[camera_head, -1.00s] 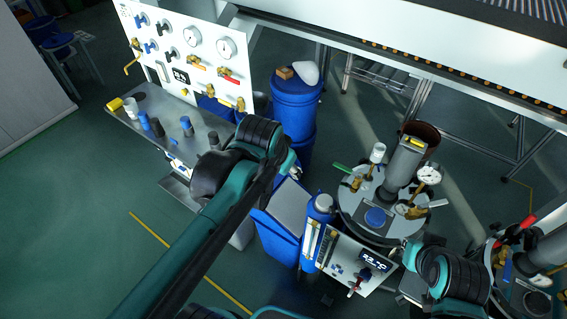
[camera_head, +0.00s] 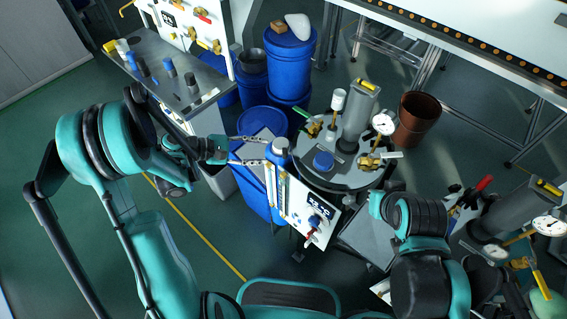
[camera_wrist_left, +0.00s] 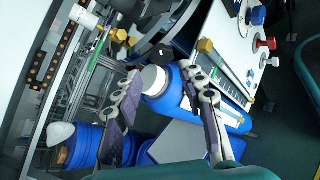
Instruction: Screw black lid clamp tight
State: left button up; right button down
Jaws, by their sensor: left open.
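My left gripper (camera_head: 264,150) is open, with its fingertips beside the upper part of an upright blue cylinder (camera_head: 278,153). In the left wrist view its two fingers (camera_wrist_left: 162,72) are spread, with the cylinder's white cap (camera_wrist_left: 155,80) showing between them. The round grey vessel lid (camera_head: 345,178) lies just right of the cylinder, carrying a blue knob, brass valves and a gauge. A small black part (camera_wrist_left: 160,53) shows near the fingertips in the left wrist view; I cannot tell for sure that it is the lid clamp.
A white control panel (camera_head: 312,217) with a display and a red handle stands in front of the vessel. Blue drums (camera_head: 290,55) stand behind, and a brown bucket (camera_head: 416,118) stands to the right. A metal bench (camera_head: 160,60) is at the left. Open floor lies at lower left.

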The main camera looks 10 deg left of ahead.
aim_at(285, 154)
pick_arm(q)
jog(key=shift+n+t+h, duration=0.3)
jog(key=shift+n, duration=0.1)
jog(key=x, duration=0.2)
jog(key=b+x, duration=0.1)
jog(key=x, duration=0.1)
jog(key=b+x, duration=0.1)
jog(key=x, duration=0.1)
jog(key=shift+s+f, duration=0.35)
jog(key=shift+f, duration=0.1)
jog(key=shift+w+d+f, duration=0.1)
jog(key=shift+w+d, duration=0.15)
jog(key=shift+d, duration=0.3)
